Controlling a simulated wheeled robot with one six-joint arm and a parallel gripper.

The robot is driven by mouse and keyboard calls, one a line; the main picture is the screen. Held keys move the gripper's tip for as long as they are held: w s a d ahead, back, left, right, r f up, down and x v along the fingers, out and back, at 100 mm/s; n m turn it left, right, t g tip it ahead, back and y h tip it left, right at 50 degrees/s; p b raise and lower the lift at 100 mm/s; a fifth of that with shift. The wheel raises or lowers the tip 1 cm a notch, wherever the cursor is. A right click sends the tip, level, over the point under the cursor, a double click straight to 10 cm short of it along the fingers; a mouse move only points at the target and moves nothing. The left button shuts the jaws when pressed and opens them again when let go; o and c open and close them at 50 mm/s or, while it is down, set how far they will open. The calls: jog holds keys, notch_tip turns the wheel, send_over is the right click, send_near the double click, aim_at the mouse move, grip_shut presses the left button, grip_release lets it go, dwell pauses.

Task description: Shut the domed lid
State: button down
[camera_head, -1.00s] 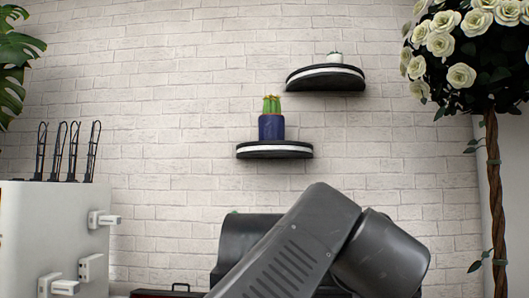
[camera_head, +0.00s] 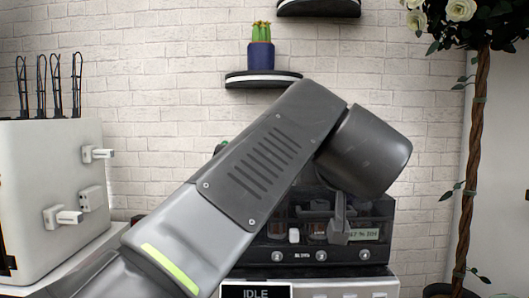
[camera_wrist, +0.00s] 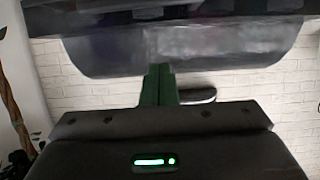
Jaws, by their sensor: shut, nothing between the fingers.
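The domed lid shows in the wrist view as a wide, dark, glossy panel (camera_wrist: 215,48) with rounded corners, across the upper part of the picture. My gripper (camera_wrist: 157,72) is shut and empty, its dark green fingers together. The fingertips overlap the lid's edge in the picture; I cannot tell whether they touch it. In the head view the lid's machine (camera_head: 320,256) is a black box with knobs and a small display, and its dark interior shows above the front panel. My arm covers most of the lid there and hides the gripper, so the lid's exact angle is unclear.
A wall shelf (camera_head: 262,79) holds a cactus in a blue pot (camera_head: 260,54). A rose tree (camera_head: 472,150) stands at the right. An IDLE sign (camera_head: 256,292) is low in front.

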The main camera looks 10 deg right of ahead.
jog(key=v, duration=0.8)
jog(key=shift+s+a+f+p, duration=0.2)
jog(key=shift+s+f+p, duration=0.05)
jog(key=shift+s+p, duration=0.15)
jog(key=shift+w, duration=0.15)
jog(key=f+b+x, duration=0.1)
jog(key=b+x, duration=0.1)
jog(key=x, duration=0.8)
dwell(0.8)
jog(key=shift+f, duration=0.15)
